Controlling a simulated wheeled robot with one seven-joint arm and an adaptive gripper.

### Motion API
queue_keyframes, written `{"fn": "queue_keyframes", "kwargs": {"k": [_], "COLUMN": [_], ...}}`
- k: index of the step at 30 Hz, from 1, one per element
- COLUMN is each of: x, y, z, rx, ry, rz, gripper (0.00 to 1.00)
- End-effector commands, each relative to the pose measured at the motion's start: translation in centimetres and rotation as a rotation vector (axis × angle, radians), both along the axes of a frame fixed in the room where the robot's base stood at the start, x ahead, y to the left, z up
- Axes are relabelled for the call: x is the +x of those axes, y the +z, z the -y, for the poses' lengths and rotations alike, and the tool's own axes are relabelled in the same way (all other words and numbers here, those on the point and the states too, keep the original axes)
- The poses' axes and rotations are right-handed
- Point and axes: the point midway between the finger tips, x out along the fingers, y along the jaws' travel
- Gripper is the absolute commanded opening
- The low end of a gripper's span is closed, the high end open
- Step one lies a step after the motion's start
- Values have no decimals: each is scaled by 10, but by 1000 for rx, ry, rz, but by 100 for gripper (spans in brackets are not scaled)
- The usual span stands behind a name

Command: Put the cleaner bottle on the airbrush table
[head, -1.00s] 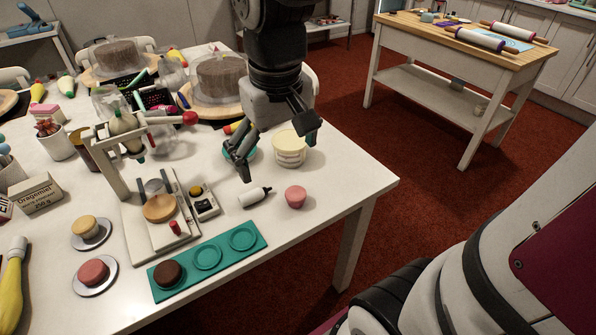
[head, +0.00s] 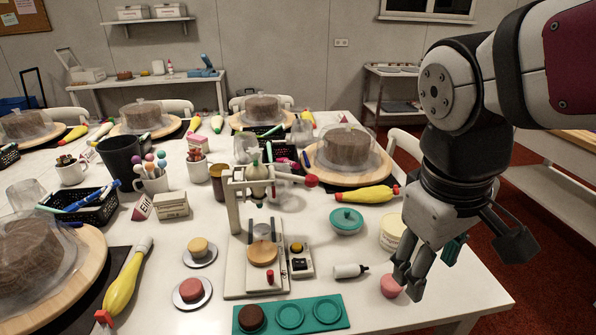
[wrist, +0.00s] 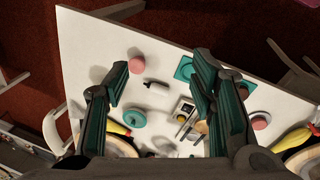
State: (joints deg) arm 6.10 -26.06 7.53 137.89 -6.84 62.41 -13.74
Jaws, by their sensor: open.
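The cleaner bottle, likely the small white bottle with a black tip (head: 346,271), lies on its side on the near white table. It also shows in the wrist view (wrist: 156,83), between my fingers in the picture but below them. My gripper (head: 457,262) is open and empty above the table's right end, right of the bottle; it also shows in the wrist view (wrist: 160,72). The airbrush table, likely the white side table (head: 150,80) against the back wall, holds a blue device (head: 203,68) and small bottles.
A pink cake (head: 391,286) and a cream tub (head: 393,232) stand near my gripper. A teal lidded bowl (head: 346,221), a press stand (head: 240,285) and a teal tray (head: 318,327) are close to the bottle. Domed cakes, including one on a turntable (head: 378,178), crowd the table.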

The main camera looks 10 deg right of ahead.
Motion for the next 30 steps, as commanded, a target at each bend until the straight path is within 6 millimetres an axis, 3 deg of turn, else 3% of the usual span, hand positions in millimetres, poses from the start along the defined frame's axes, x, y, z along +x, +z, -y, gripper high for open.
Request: {"fn": "queue_keyframes", "kwargs": {"k": [5, 11, 21, 30], "x": [49, 104, 185, 230], "y": [2, -14, -73, -131], "z": [8, 12, 8, -5], "rx": [-77, -110, -48, 52], "ry": [208, 464, 897, 1188], "rz": [-92, -177, -254, -215], "gripper": [51, 51, 51, 51]}}
